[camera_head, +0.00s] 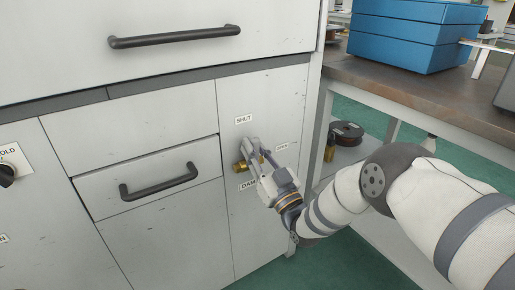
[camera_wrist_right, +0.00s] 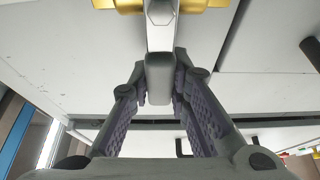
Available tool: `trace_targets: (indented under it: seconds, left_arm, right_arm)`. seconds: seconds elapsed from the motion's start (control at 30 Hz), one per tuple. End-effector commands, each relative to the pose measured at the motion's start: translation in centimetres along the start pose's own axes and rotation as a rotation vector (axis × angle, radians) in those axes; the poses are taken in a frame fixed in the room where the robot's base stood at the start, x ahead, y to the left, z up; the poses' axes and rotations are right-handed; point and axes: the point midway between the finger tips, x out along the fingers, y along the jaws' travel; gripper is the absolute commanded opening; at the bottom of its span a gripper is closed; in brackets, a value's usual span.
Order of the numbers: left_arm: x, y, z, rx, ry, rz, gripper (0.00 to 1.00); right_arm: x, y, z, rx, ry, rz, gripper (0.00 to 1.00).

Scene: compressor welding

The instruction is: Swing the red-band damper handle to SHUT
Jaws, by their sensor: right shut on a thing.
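The damper is on the right panel of the grey cabinet front. Its brass body (camera_head: 239,166) sticks out from the panel, with a SHUT label (camera_head: 243,120) above and an OPEN label (camera_head: 282,147) to the upper right. My right gripper (camera_head: 258,150) is at the damper, shut on its handle. In the right wrist view the grey handle (camera_wrist_right: 159,75) lies between my two fingers, with the brass body (camera_wrist_right: 205,4) at the top edge. No red band shows; part of the handle is hidden by the fingers. My left gripper is not in view.
A drawer with a black pull (camera_head: 158,182) is left of the damper, and another black pull (camera_head: 175,37) is above. A black knob (camera_head: 7,175) is at the far left. A bench (camera_head: 400,95) carrying a blue case (camera_head: 415,38) stands close on the right.

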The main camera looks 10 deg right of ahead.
Motion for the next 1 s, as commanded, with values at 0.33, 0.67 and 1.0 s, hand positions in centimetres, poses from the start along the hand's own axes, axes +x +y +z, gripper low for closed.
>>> trace_targets:
  seconds: [0.33, 0.67, 1.0]
  left_arm:
    - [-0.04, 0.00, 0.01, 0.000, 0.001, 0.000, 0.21]
    - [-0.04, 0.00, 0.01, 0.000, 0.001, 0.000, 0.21]
    - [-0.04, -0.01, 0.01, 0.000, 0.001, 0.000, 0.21]
  right_arm:
    - [-0.06, -0.33, 0.09, -0.034, -0.002, -0.016, 0.00]
    - [-0.08, -0.36, 0.13, -0.034, -0.003, -0.017, 0.28]
    - [-0.11, -0.26, 0.07, -0.033, -0.001, -0.015, 0.38]
